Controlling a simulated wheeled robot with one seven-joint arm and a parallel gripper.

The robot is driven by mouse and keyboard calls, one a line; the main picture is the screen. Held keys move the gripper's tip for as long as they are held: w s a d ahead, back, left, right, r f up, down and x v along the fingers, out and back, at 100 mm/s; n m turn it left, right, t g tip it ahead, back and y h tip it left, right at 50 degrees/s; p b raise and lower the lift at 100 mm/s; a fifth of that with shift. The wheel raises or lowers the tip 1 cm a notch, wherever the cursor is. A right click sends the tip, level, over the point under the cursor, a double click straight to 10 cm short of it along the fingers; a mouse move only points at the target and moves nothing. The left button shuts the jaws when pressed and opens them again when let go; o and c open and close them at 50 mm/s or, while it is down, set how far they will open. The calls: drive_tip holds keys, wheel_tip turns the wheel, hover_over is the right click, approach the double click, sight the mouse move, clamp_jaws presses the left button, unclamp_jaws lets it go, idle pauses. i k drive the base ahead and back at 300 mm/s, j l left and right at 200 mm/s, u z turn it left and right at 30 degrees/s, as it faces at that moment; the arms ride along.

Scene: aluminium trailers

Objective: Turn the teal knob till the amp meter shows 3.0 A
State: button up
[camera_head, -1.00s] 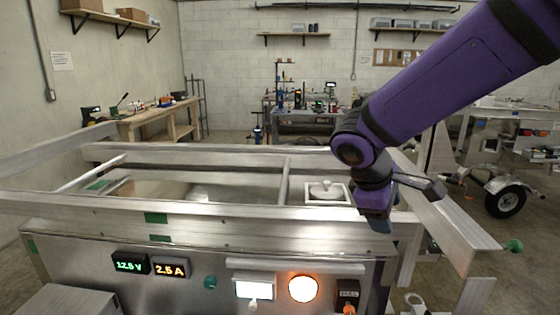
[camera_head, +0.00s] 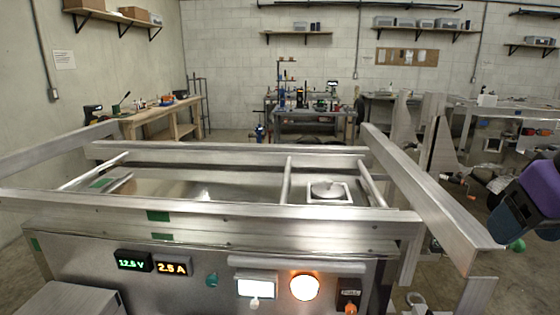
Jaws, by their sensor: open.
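The teal knob (camera_head: 211,280) sits on the front panel (camera_head: 75,285) of the aluminium trailer. The amp meter (camera_head: 172,268) is left of the knob and shows 2.5 A in orange digits. Next to it, a volt meter (camera_head: 132,261) shows 12.5 V in green. Part of my gripper (camera_head: 524,212) shows at the right edge, well to the right of the panel and apart from the knob. The rest of it is cut off by the picture's edge, and I see nothing held in it.
The trailer's frame rail (camera_head: 430,205) juts out between my gripper and the panel.

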sight(212, 281)
drive_tip(key=u, duration=1.25)
